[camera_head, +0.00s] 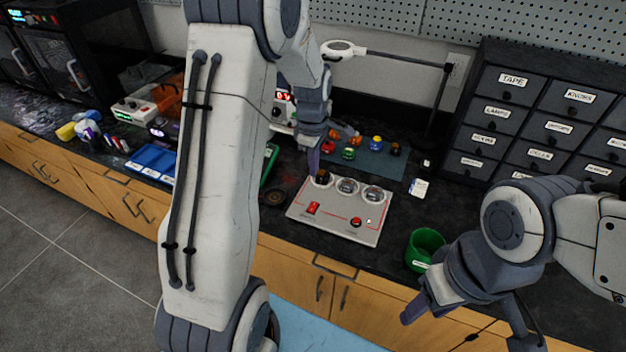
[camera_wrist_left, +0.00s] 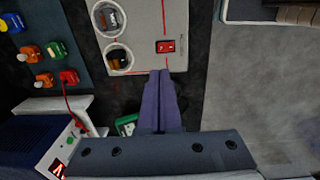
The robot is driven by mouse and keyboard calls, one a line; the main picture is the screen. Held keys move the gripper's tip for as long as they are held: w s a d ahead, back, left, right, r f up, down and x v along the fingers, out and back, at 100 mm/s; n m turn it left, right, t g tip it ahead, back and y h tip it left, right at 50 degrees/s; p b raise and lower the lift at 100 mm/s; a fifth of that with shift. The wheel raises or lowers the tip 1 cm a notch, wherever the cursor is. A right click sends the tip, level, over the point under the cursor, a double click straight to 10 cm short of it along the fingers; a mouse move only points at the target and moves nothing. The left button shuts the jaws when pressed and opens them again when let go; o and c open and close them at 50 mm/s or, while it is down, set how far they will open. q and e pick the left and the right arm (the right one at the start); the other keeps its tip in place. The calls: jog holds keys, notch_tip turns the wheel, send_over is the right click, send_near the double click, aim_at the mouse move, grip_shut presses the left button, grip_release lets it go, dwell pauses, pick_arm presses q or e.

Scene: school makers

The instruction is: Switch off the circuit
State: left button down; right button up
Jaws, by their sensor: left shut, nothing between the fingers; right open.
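The circuit board (camera_head: 335,222) is a pale panel on the dark bench, with round sockets along its far side. A red rocker switch (camera_head: 313,208) is at its near left, and a red round button (camera_head: 356,222) is to the right. My left gripper (camera_head: 314,168) is shut and empty over the board's far left end, by the leftmost socket. In the left wrist view its fingertips (camera_wrist_left: 161,73) point at the board's edge, with the red switch (camera_wrist_left: 166,46) just beyond them. I cannot tell whether they touch the board. My right gripper (camera_head: 467,323) is open and empty at the lower right.
A green cup (camera_head: 423,262) stands right of the board near the bench's front edge. A blue mat (camera_head: 375,166) with several coloured parts lies behind it. Labelled drawers (camera_head: 497,110) stand at the back right. A blue tray (camera_head: 150,160) lies left of my left arm.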

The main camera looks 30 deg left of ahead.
aim_at(314, 204)
pick_arm(q)
jog(key=shift+r, duration=0.55)
jog(key=shift+s+r+t, duration=0.1)
jog(key=shift+s+t, duration=0.3)
jog(key=shift+s, duration=0.35)
jog(key=f, duration=0.4)
jog(key=w+f, duration=0.1)
jog(key=f, duration=0.4)
jog(key=f+p, duration=0.1)
jog(key=f, duration=0.4)
jog(key=shift+w, duration=0.35)
jog(key=shift+a, duration=0.1)
